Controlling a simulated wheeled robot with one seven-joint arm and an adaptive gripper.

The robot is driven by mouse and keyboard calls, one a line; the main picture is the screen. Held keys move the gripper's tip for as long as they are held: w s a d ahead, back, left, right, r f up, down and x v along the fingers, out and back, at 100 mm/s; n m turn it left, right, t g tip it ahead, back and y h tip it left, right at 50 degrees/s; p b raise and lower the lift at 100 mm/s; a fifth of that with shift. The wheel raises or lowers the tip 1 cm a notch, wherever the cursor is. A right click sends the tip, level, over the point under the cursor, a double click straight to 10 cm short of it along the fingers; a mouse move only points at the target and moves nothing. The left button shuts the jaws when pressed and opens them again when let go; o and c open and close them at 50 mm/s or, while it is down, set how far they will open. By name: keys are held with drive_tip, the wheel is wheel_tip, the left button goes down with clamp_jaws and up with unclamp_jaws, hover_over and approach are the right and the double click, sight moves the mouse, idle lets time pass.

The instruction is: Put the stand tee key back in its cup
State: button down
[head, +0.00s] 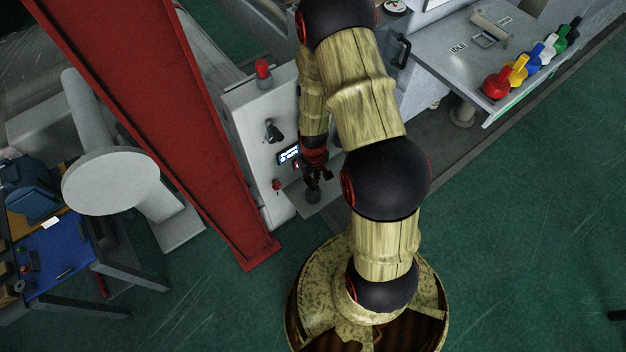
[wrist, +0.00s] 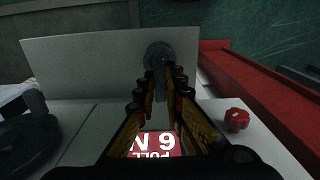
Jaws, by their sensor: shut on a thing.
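My gripper (head: 313,170) reaches down in front of the grey cabinet; in the wrist view its fingers (wrist: 162,78) are closed in on a narrow grey piece. This piece, which I take to be the tee key (wrist: 162,88), is mostly hidden between the fingers. A round dark grey cup (head: 313,196) stands on the small shelf just below my gripper. In the wrist view the cup (wrist: 158,50) shows just beyond the fingertips, in line with the key. I cannot tell whether the key touches the cup or is in it.
The light grey shelf (wrist: 85,60) is otherwise bare. A red knob (wrist: 237,119) sticks out of the cabinet (head: 240,105) near my fingers. A red beam (head: 165,130) stands close on the left. A bench with several coloured knobbed pieces (head: 497,83) is at the right.

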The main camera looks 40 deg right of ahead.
drive_tip(key=shift+f+b, duration=0.5)
drive_tip(key=shift+f, duration=0.3)
drive_tip(key=c, duration=1.8)
unclamp_jaws()
drive_tip(key=shift+r, duration=0.1)
wheel_tip(320, 180, up, 12)
drive_tip(key=shift+f, duration=0.1)
